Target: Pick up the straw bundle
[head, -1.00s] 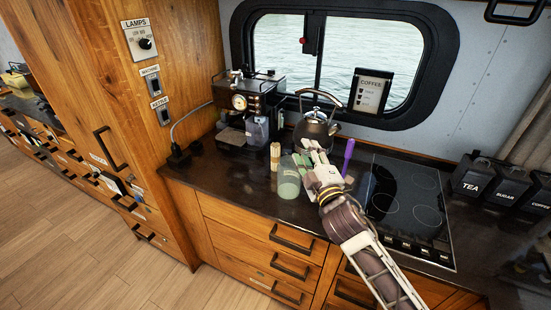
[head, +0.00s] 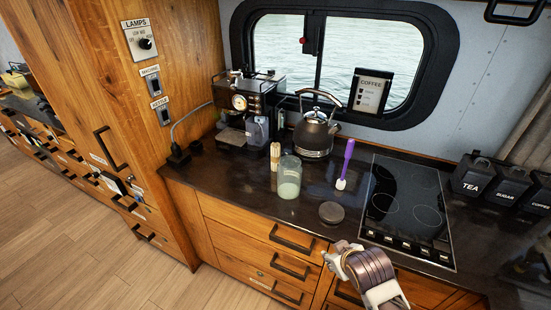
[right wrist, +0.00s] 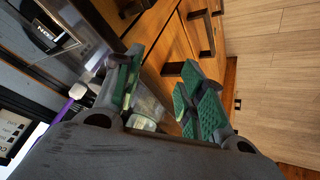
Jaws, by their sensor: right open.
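The straw bundle (head: 275,155) is a small tan upright bundle on the dark counter, just left of the glass jar (head: 289,178) with pale contents. I cannot make the bundle out in the right wrist view. My right gripper (head: 334,254) is at the counter's front edge, right of and nearer than the bundle, and clearly apart from it. In the right wrist view its green-padded fingers (right wrist: 160,82) are spread and empty, with the jar (right wrist: 148,108) visible beyond them. My left gripper is not in view.
A dark round lid (head: 331,212) lies near the front edge. The coffee machine (head: 245,105) is at the back left, the cooktop (head: 405,205) at right. The counter left of the bundle is clear.

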